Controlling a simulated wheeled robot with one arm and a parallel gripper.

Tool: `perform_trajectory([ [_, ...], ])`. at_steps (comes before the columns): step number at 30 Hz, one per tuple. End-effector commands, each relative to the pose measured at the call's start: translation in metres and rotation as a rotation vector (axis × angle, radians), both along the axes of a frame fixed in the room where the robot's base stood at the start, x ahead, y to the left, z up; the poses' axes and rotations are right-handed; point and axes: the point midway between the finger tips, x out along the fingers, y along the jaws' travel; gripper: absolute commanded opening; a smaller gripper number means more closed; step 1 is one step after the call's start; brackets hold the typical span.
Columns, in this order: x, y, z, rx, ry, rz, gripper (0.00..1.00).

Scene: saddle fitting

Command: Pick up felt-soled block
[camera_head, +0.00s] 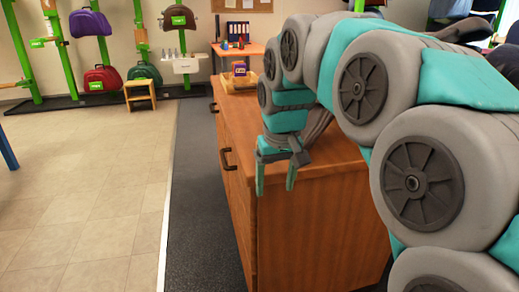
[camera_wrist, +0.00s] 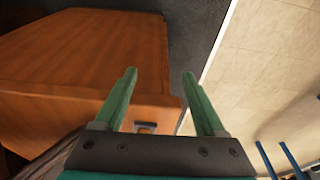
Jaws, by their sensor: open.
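A small purple block-like item with yellow parts (camera_head: 239,69) sits on the far end of the wooden cabinet in the head view. It is small there, and I cannot tell whether it has a felt sole. My gripper (camera_head: 275,184) is open and empty, fingers pointing down, at the near left edge of the cabinet, well apart from that item. In the wrist view, my gripper (camera_wrist: 160,76) shows both fingers spread with nothing between them. The purple item does not show in the wrist view.
The wooden cabinet (camera_head: 310,225) fills the middle; its top is partly hidden by my arm. A light wooden tray (camera_head: 228,86) is at its far end. Open tiled floor (camera_head: 85,200) lies left. A small stool (camera_head: 139,93) and green racks with bags stand behind.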

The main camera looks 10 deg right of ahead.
Motion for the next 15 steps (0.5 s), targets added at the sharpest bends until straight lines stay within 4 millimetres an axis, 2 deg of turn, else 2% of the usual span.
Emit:
perform_trajectory([
  [1,0.023,0.0,0.014,0.003,-0.031,-0.004,0.72],
  [6,0.084,-0.004,0.05,0.009,-0.112,-0.027,0.72],
  [9,0.109,-0.008,0.066,0.014,-0.154,-0.043,0.72],
  [12,0.127,-0.011,0.076,0.015,-0.18,-0.055,0.72],
  [15,0.134,-0.012,0.08,0.015,-0.192,-0.061,0.72],
])
